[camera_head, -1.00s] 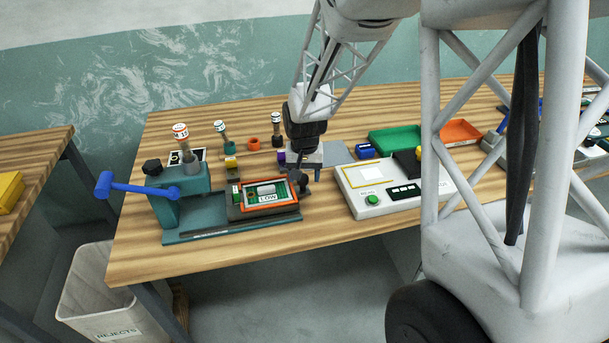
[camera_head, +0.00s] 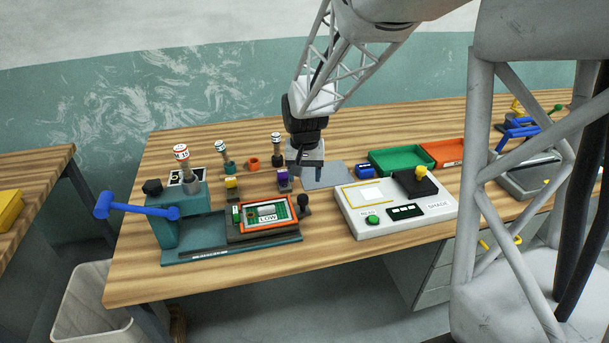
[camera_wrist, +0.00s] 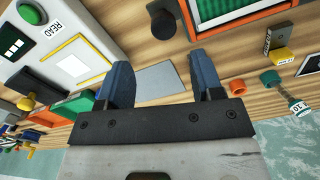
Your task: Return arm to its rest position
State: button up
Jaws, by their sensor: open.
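My gripper (camera_head: 307,172) is above the wooden bench, near the grey flat plate (camera_head: 325,174). In the wrist view its two blue-grey fingers (camera_wrist: 165,85) are apart, with nothing between them but the bench and part of the grey plate. My arm reaches down from the top of the head view.
The teal press (camera_head: 180,212) with a blue lever stands at the left, beside an orange-framed holder (camera_head: 263,213). A white reader box (camera_head: 397,207) is at right. Green (camera_head: 396,160) and orange (camera_head: 443,153) trays lie behind it. Small stamps and an orange ring (camera_head: 253,163) stand at the back.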

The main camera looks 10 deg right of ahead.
jog(key=s+r+n+t, duration=0.1)
jog(key=s+r, duration=0.3)
jog(key=s, duration=0.6)
jog(key=s+r+n, duration=0.1)
jog(key=s+r, duration=0.3)
jog(key=s, duration=0.7)
jog(key=s+r+t, duration=0.1)
jog(key=s+r, duration=0.3)
jog(key=s, duration=0.6)
jog(key=shift+s+d+n+t, duration=0.25)
jog(key=shift+d+n+t, duration=0.05)
jog(key=shift+d+n, duration=0.15)
